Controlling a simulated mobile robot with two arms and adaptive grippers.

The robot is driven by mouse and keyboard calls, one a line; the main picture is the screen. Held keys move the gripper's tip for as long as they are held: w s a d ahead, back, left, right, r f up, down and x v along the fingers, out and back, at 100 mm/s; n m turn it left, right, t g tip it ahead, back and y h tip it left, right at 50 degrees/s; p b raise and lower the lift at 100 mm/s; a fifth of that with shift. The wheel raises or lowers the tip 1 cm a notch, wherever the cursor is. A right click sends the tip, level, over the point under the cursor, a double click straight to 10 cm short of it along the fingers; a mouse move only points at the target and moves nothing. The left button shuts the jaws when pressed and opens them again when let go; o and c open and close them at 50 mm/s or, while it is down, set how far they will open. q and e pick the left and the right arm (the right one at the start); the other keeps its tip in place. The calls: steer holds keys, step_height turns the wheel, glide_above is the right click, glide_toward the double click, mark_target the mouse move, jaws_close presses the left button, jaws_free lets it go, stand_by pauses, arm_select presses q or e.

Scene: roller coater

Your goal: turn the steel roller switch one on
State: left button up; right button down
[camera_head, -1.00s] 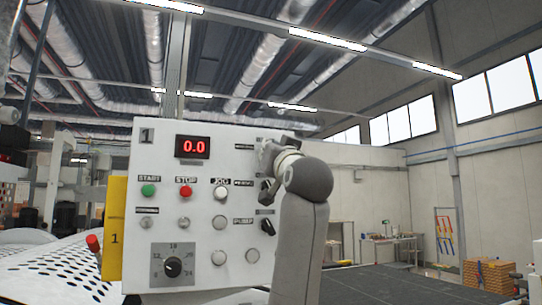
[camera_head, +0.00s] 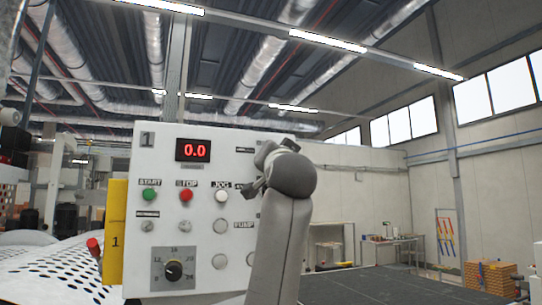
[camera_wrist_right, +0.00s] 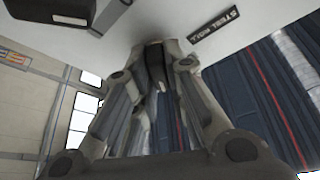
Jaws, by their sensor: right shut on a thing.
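The white control panel (camera_head: 165,225) faces me in the head view, with a red display (camera_head: 193,149) reading 0.0. My right gripper (camera_head: 258,173) is at the panel's upper right part, and my arm hides much of the switch column there. In the right wrist view its fingers (camera_wrist_right: 157,58) close around a dark switch knob (camera_wrist_right: 156,67) on the panel. The knob's exact turn is hard to read. My left gripper is not in view.
Green START (camera_head: 149,195), red STOP (camera_head: 186,195) and white JOG (camera_head: 221,196) buttons are left of my arm. A black dial (camera_head: 173,270) is at the lower left.

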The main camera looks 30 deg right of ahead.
steer(key=c, duration=1.5)
jaws_free()
steer(key=shift+o, duration=0.2)
steer(key=v, duration=1.2)
